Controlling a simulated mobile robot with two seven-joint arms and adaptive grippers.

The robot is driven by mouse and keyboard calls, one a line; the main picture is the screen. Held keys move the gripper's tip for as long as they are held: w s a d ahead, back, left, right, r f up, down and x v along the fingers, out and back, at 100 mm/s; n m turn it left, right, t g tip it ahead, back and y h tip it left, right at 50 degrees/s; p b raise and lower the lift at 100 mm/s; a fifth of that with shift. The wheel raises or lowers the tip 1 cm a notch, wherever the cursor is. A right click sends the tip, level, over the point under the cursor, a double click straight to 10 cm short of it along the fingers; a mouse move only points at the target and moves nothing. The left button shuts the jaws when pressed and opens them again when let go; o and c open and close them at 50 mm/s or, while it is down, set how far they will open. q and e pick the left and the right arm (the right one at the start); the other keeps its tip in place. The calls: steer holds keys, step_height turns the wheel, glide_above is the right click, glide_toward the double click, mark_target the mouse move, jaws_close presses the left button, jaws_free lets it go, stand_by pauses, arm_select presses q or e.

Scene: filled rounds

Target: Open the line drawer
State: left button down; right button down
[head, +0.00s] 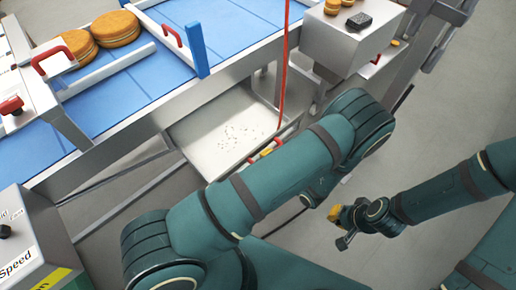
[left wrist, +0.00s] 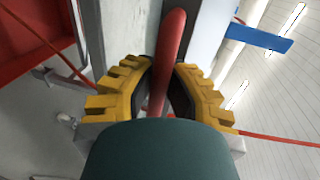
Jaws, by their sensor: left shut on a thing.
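The line drawer (head: 215,140) is a pale tray with dark specks in it, low beside the conveyor's frame. Its inside shows from above, between that frame and its front edge. A red bar handle (head: 278,141) is at the front edge, and it fills the middle of the left wrist view (left wrist: 172,45). My left gripper (head: 265,153) is shut on this handle, with its yellow ribbed fingers on either side of it (left wrist: 165,85). My arm hides part of the drawer's front. My right gripper (head: 345,220) hangs apart over the floor; its opening is unclear.
The blue conveyor (head: 130,95) carries round golden cakes (head: 115,28) and red-handled guides (head: 52,60). A grey box (head: 350,40) with small rounds stands at upper right. A speed control box (head: 30,240) is at lower left. A red cord (head: 284,70) hangs near the drawer.

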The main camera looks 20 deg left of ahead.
arm_select(q)
steer(key=shift+s+d, duration=0.15)
steer(key=shift+d, duration=0.2)
steer(key=c, duration=0.9)
jaws_free()
steer(key=shift+c, duration=0.2)
steer(key=shift+r, duration=0.1)
step_height(320, 180, up, 10)
steer(key=shift+f, duration=0.1)
